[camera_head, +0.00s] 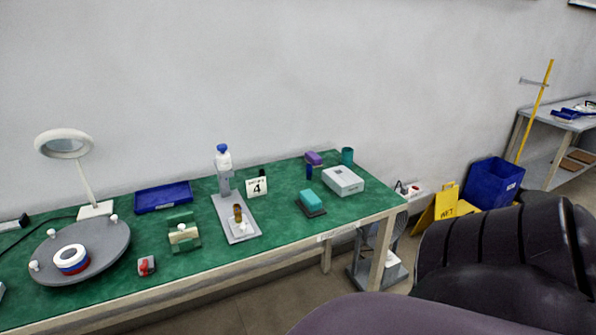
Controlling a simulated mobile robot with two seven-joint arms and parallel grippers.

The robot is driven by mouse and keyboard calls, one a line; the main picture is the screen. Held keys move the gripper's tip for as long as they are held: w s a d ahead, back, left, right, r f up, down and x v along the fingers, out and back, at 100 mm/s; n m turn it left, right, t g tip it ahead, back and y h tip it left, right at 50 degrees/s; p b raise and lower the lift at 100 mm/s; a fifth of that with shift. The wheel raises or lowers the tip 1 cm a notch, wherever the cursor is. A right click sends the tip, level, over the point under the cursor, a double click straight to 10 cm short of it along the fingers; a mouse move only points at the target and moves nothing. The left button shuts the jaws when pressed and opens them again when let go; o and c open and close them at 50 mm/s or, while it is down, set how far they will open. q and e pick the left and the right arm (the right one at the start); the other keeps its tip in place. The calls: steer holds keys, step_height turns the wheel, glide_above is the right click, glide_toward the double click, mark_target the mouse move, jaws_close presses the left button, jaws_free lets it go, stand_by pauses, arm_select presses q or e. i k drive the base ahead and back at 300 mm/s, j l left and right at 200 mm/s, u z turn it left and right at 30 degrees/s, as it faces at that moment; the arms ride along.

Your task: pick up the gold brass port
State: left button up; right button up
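A small gold-brown piece (238,213), which looks like the brass port, stands upright on a light grey plate (228,207) on the green table. A small white part (242,228) is right beside it on the plate's near end. Neither of my grippers is in view, so nothing is seen touching the port.
The green table (279,230) holds a round grey turntable (100,240), a ring lamp (63,143), a blue tray (163,197), a cream-and-green block (183,233), a number card (257,187), a teal block (309,198) and a white box (343,180). A dark arm-like shape fills the lower right.

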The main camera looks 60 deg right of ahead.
mark_target(237, 207)
steer(key=z, duration=1.35)
